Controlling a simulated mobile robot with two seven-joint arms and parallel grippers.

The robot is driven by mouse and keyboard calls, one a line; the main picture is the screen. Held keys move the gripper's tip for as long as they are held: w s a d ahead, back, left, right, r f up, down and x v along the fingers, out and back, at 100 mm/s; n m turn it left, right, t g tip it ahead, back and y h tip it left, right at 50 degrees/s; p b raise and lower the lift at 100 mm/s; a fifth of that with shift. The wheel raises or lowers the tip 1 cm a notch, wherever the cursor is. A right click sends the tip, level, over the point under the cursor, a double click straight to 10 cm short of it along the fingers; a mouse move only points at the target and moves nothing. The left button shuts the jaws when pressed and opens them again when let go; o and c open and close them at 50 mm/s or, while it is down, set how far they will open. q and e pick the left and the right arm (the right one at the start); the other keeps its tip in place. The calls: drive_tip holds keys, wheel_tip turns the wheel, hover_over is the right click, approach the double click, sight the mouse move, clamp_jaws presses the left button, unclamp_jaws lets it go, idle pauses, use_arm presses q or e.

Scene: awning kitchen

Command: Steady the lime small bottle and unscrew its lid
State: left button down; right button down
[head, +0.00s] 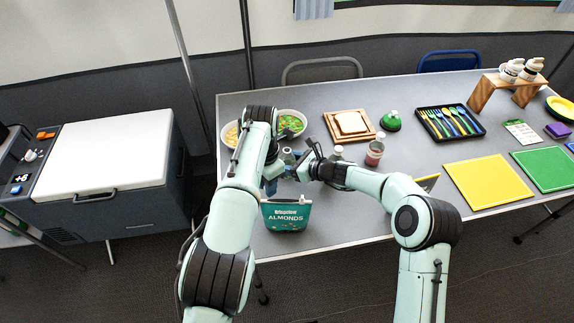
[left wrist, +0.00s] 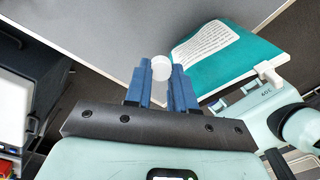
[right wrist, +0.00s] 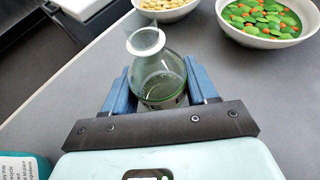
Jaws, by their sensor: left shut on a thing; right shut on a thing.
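The small bottle (right wrist: 160,84) is clear, with pale greenish liquid inside. It stands upright on the table between the blue fingers of my right gripper (right wrist: 160,88), which is shut on it. Its neck carries a pale ring, and no lid is seen on top. In the head view the bottle (head: 288,157) shows partly beside the right gripper (head: 297,160). My left gripper (left wrist: 161,82) is shut on a small round white lid (left wrist: 161,68), held apart from the bottle. In the head view the left gripper (head: 270,186) is left of and nearer than the bottle, partly hidden by my arm.
A teal almonds bag (head: 286,215) stands at the front edge. Two bowls, one with green and orange food (head: 291,122), stand behind. A red bottle (head: 375,151) and a white-capped bottle (head: 338,153) stand to the right. A bread board (head: 335,116) lies farther back.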

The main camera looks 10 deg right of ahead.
drive_tip(key=shift+r, duration=0.15)
drive_tip(key=shift+f, duration=0.2)
drive_tip(key=shift+c, duration=1.6)
unclamp_jaws()
